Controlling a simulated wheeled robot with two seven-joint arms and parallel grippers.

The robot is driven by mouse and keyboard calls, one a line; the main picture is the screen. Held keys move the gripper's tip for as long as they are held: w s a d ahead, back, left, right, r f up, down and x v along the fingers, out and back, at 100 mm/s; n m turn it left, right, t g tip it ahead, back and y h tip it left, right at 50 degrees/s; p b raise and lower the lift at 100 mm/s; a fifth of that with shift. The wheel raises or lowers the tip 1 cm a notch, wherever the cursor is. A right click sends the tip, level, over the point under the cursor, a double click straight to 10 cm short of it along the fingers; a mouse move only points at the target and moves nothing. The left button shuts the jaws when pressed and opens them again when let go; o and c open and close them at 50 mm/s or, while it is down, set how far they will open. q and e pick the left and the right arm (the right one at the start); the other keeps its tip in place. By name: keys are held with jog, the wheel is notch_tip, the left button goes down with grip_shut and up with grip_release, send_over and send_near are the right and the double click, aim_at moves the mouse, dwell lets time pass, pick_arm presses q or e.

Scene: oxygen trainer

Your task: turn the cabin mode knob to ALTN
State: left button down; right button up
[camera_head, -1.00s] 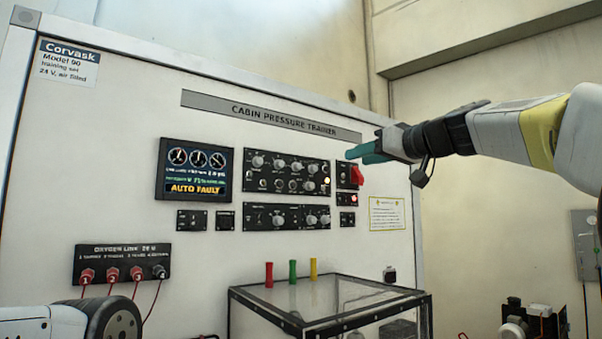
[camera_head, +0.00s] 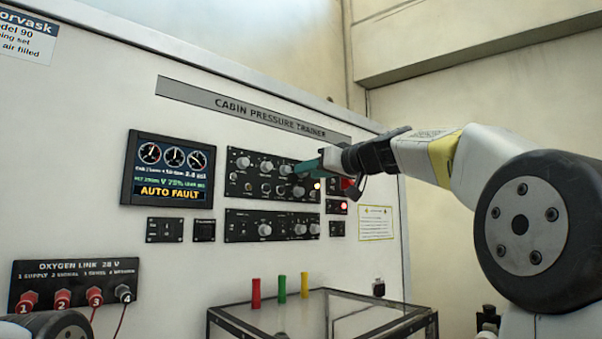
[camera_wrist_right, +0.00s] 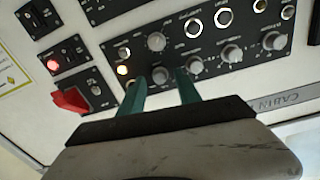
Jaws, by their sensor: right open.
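The upper black knob panel (camera_head: 240,187) is on the white trainer board, with several grey round knobs; its labels are too small to read, so I cannot tell which knob is cabin mode. My right gripper (camera_head: 300,168) is at the right end of that panel's top row. In the right wrist view my right gripper (camera_wrist_right: 160,84) is open, its teal fingers on either side of a grey knob (camera_wrist_right: 160,75); I cannot tell whether they touch it. The display (camera_head: 170,170) reads AUTO FAULT in yellow. My left gripper is out of view.
A lower knob panel (camera_head: 243,228) sits below. A red switch guard (camera_wrist_right: 72,99) and a lit red lamp (camera_head: 343,207) are close to the right gripper. A clear-topped case (camera_head: 330,312) stands below, with three coloured posts near it. Oxygen link sockets (camera_head: 75,285) are lower left.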

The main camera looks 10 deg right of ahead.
jog(key=shift+w+a, duration=0.2)
jog(key=shift+w, duration=0.1)
grip_shut()
